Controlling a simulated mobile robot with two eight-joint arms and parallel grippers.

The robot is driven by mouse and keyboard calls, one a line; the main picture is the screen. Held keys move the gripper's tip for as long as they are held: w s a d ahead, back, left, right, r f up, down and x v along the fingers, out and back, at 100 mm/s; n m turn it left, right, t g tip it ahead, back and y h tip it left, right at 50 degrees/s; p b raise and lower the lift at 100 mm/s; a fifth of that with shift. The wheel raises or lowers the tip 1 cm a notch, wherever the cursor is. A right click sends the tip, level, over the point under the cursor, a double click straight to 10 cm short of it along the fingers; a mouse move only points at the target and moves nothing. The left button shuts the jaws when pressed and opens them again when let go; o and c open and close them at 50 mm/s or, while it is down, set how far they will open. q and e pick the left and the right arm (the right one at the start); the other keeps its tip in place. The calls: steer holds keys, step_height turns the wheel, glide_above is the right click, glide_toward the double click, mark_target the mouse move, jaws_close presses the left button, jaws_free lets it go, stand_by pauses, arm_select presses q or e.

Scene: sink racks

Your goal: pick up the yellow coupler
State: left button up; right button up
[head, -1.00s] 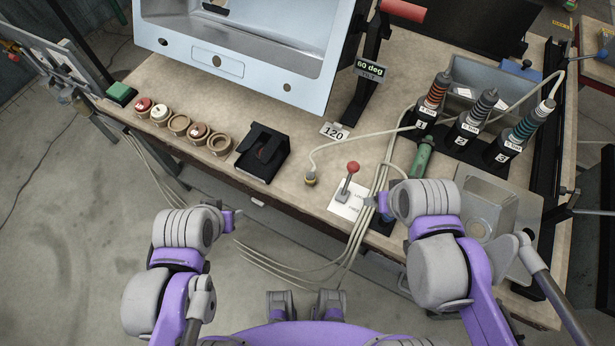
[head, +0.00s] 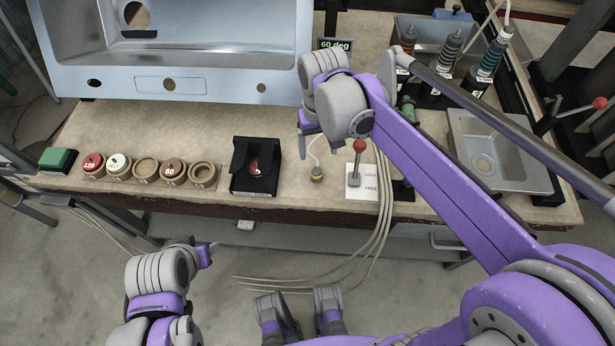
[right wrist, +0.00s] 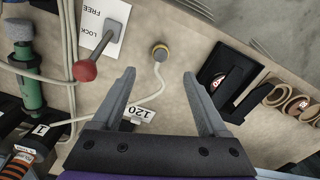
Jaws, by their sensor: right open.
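The yellow coupler (head: 317,174) is a small yellow-ringed fitting with a dark top, on the end of a pale cable. It sits on the bench near the front edge, left of the red-knobbed lever (head: 357,162). In the right wrist view the coupler (right wrist: 160,51) lies just beyond the fingertips, between their lines. My right gripper (right wrist: 159,74) is open and empty, apart from the coupler. In the head view my right gripper (head: 309,128) hangs above and behind the coupler. My left gripper (head: 208,254) is low in front of the bench; its jaw opening cannot be made out.
A black holder (head: 256,185) stands left of the coupler, with several round discs in a row farther left. Several cables run down between the lever and the numbered cylinders (head: 441,61). A blue-grey basin (head: 190,87) stands behind. Bare bench surrounds the coupler.

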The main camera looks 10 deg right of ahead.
mark_target(317, 170)
steer(key=shift+w+a+f, duration=0.15)
steer(key=shift+f, duration=0.1)
steer(key=f, duration=0.4)
steer(key=shift+d+f+b, duration=0.2)
steer(key=shift+f+b, duration=0.15)
steer(key=shift+b, duration=0.05)
step_height(317, 170, down, 6)
steer(key=shift+a+r+b, duration=0.1)
steer(key=shift+b, duration=0.4)
jaws_close()
steer(key=shift+r+p, duration=0.85)
steer(key=shift+r, duration=4.15)
